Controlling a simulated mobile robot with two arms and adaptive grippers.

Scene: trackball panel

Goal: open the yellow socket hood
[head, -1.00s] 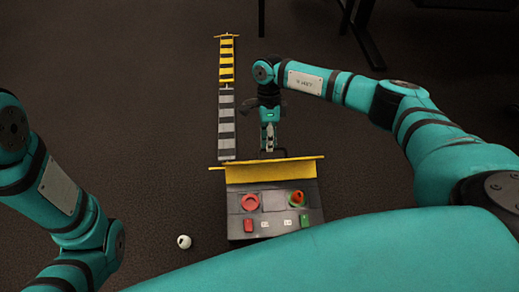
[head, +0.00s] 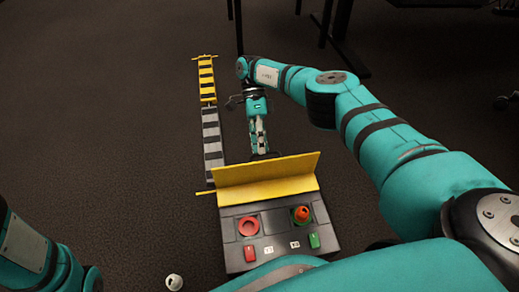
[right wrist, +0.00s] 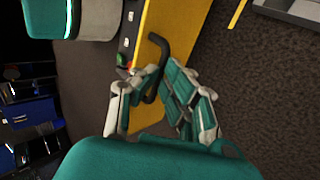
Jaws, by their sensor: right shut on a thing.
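The yellow socket hood (head: 266,178) stands raised as a wide folded flap at the far edge of the grey panel (head: 275,222). The panel face below it is uncovered. A black bent handle (right wrist: 163,55) on the hood's far side shows in the right wrist view. My right gripper (head: 259,148) is behind the hood in the head view, and the hood hides its fingertips' hold there. In the right wrist view my right gripper (right wrist: 158,88) is shut on the handle. My left gripper is out of view; only part of that arm shows at lower left.
A white ball (head: 174,282) lies on the floor. A striped strip (head: 212,135) extends beyond the panel.

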